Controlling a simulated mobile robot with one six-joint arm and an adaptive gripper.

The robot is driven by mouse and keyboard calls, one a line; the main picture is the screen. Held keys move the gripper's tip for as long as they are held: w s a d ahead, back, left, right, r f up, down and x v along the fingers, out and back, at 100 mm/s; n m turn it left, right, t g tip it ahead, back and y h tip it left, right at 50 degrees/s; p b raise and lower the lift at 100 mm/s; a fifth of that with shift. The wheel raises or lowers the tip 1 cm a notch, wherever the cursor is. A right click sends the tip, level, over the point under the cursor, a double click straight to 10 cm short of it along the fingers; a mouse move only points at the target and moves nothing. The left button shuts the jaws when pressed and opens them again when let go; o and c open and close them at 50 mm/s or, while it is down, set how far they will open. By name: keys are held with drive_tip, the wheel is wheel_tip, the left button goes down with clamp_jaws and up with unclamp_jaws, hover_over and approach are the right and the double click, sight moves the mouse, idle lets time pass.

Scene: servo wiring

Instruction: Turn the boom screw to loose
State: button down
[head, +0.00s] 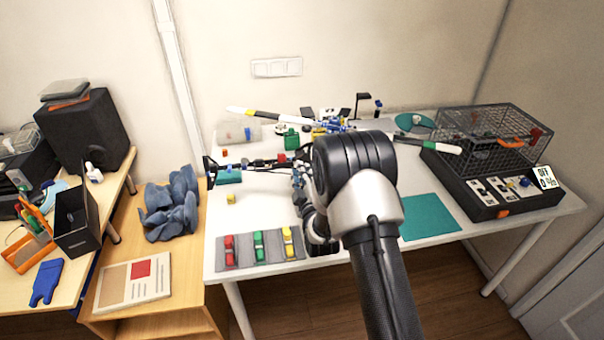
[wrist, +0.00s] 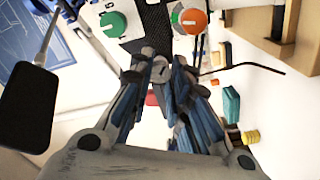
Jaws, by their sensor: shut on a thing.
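My gripper (wrist: 160,78) shows in the wrist view, its blue-padded fingers closed around a small grey slotted screw (wrist: 160,66), which I take to be the boom screw. The screw sits at the near end of a black textured bar (wrist: 155,25). In the head view my gripper (head: 298,180) is mostly hidden behind my own arm, beside the dark boom (head: 262,163) above the white table. The screw cannot be made out in the head view. I cannot tell from the slot how tight the screw is.
In the wrist view a green knob (wrist: 113,25) and an orange knob (wrist: 193,20) are close beyond the fingertips, and a thin black rod (wrist: 250,65) is at right. In the head view a wire cage (head: 490,130) stands right; a grey tray (head: 260,250) lies at the table's front.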

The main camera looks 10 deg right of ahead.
drive_tip(key=n, duration=0.5)
drive_tip(key=shift+n, duration=0.4)
idle(0.3)
drive_tip(key=c, duration=1.5)
unclamp_jaws()
drive_tip(key=shift+o, duration=0.2)
drive_tip(key=s, duration=1.2)
drive_tip(key=shift+s, duration=0.1)
